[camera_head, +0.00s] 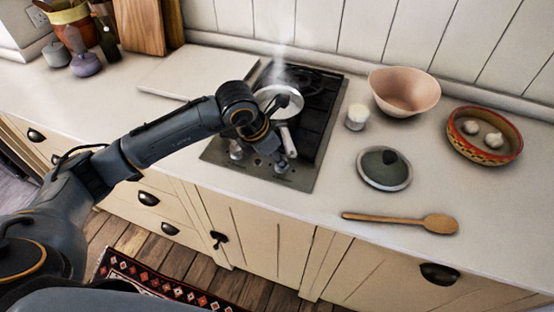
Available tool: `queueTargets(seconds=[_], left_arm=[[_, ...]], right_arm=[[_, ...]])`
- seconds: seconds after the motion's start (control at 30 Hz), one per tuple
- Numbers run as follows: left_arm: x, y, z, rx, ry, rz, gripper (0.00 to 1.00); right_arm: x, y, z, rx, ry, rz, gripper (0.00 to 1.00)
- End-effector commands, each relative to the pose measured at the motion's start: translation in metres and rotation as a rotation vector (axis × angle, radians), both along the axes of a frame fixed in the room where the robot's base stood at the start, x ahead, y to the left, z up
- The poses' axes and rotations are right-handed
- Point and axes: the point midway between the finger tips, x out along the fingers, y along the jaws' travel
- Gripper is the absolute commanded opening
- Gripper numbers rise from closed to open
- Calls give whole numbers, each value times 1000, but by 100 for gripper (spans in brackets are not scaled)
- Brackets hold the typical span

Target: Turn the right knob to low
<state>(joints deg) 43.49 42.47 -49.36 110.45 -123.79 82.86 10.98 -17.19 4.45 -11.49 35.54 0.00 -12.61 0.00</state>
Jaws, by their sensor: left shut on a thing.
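The stove (323,125) is set into the counter, with a control strip along its front edge. The left knob (236,151) stands on this strip. The right knob (282,166) is at the strip's right part and is partly covered by my left gripper (280,156). My left arm reaches in from the left, and its gripper points down, shut on the right knob. The knob's pointer and setting are too small to read. A light pan (283,100) sits on the stove behind the gripper, partly hidden, with steam above it. My right gripper is out of view.
Right of the stove are a white jar (356,117), a pink bowl (404,92), a dark lid (385,168), a wooden spoon (402,220) and a patterned bowl (484,157) with garlic. A pale board (199,72) lies left of the stove. The counter before the stove is clear.

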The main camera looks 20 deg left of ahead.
Motion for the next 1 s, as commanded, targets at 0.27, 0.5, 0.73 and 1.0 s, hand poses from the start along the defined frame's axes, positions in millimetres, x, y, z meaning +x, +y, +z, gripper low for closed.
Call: queueTargets(seconds=[0.27, 0.5, 0.73, 1.0], left_arm=[[0, 0, 0, 1, -1, 87, 0], [-1, 0, 0, 2, 1, 102, 0], [-1, 0, 0, 2, 1, 101, 0], [-1, -1, 0, 1, 0, 100, 52]], right_arm=[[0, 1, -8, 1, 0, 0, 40], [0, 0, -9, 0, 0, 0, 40], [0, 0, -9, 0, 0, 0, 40], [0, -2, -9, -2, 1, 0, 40]])
